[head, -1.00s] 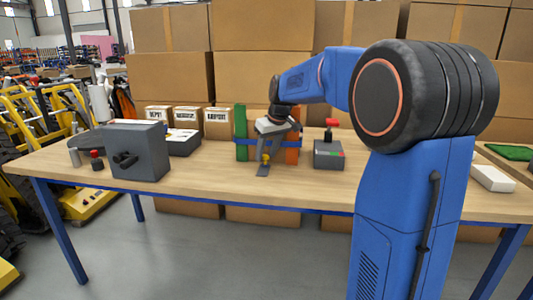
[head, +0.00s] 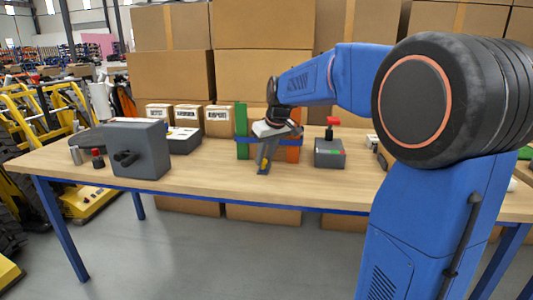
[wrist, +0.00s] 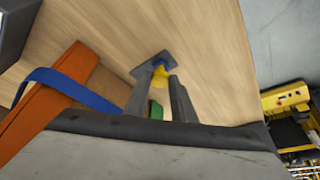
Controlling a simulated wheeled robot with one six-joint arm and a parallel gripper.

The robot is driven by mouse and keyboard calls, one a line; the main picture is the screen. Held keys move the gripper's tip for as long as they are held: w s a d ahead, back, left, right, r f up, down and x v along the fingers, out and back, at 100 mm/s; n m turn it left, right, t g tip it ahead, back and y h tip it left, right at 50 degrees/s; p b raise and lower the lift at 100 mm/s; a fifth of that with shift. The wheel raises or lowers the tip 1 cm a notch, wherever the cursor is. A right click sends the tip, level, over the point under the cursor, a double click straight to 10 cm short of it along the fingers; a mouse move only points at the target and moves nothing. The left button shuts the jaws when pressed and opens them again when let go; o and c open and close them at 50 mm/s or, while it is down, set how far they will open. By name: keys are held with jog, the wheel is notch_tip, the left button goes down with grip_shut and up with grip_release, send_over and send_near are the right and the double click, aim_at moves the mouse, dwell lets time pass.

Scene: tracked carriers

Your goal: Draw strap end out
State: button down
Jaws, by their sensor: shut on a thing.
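My gripper (head: 264,163) is low at the front of the table, shut on a small yellow piece. In the wrist view, the yellow piece (wrist: 161,75) is between my fingertips with a blue bit at its far side, over a small dark grey plate (wrist: 142,72). A blue strap (head: 288,142) crosses a green upright (head: 241,122) and an orange upright (head: 293,155) just behind my gripper. The strap (wrist: 70,88) also shows in the wrist view. The link between strap and yellow piece is hidden by my gripper.
A grey box with a dark knob (head: 140,150) stands at left. A dark box with a red top part (head: 329,152) stands right of the uprights. Small labelled cartons (head: 218,121) are behind. The table's front edge is close; bare wood lies either side of my gripper.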

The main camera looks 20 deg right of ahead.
jog(key=shift+s+a, duration=0.35)
jog(key=shift+s, duration=0.1)
jog(key=shift+f, duration=0.1)
jog(key=c, duration=1.5)
grip_release()
jog(key=shift+s, duration=0.1)
jog(key=v, duration=1.7)
jog(key=shift+r, duration=0.3)
jog(key=shift+s+f, duration=0.1)
jog(key=s+a+f, duration=0.2)
jog(key=s+f, duration=0.6)
jog(key=s, duration=0.2)
jog(key=s+a+f+m, duration=0.1)
jog(key=s+a+f, duration=0.1)
jog(key=s+f, duration=0.7)
jog(key=s+a+f+m, duration=0.1)
jog(key=s+a+f, duration=0.1)
jog(key=s+f, duration=0.7)
jog(key=shift+s+a+f+h, duration=0.1)
jog(key=shift+s+h, duration=0.1)
jog(key=shift+s, duration=0.2)
jog(key=shift+s+a+f+h, duration=0.1)
jog(key=shift+s+h, duration=0.1)
jog(key=shift+s, duration=0.2)
